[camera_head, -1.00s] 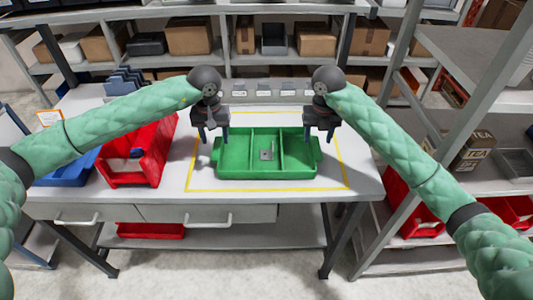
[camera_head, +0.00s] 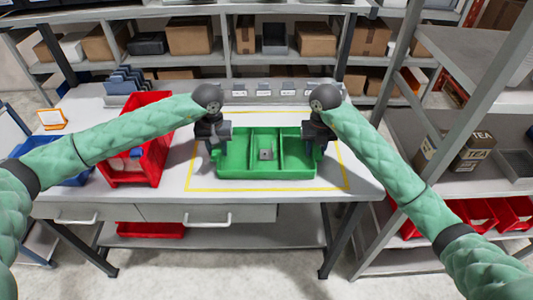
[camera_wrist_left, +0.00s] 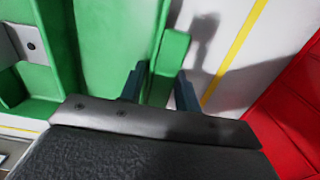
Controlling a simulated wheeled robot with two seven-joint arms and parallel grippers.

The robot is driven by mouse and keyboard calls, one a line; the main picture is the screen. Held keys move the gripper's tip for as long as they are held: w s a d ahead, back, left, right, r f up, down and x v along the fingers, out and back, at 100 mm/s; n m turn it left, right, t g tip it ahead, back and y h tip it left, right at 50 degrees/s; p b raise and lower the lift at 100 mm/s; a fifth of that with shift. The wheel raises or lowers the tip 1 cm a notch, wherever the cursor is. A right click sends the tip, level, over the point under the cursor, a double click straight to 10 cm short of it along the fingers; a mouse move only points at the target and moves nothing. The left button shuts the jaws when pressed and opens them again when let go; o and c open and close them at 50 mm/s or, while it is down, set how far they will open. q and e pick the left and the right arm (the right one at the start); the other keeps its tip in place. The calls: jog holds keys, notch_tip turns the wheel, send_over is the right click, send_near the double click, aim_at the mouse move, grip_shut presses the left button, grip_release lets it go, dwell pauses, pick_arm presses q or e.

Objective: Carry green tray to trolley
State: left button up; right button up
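The green tray (camera_head: 250,175) lies flat on the white table, inside a yellow outline. It has compartments and a small grey metal-looking piece (camera_head: 266,153) in the middle one. My left gripper (camera_head: 215,155) is down at the tray's left end. In the left wrist view its two dark fingers (camera_wrist_left: 161,88) stand apart on either side of the tray's green handle (camera_wrist_left: 172,55), with a little space showing. My right gripper (camera_head: 316,152) is down at the right end handle, its fingers apart. Its contact with the handle is hidden. No trolley can be made out for certain.
A red bin (camera_head: 145,165) stands left of the tray, with a blue bin (camera_head: 60,168) beyond it. Small grey holders (camera_head: 265,88) line the table's back edge. Shelving with tea boxes (camera_head: 477,152) stands close on the right. The table front is clear.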

pick_arm(q)
grip_shut()
pick_arm(e)
grip_shut()
pick_arm(q)
jog(key=shift+r, duration=0.2)
pick_arm(e)
jog(key=shift+r, duration=0.25)
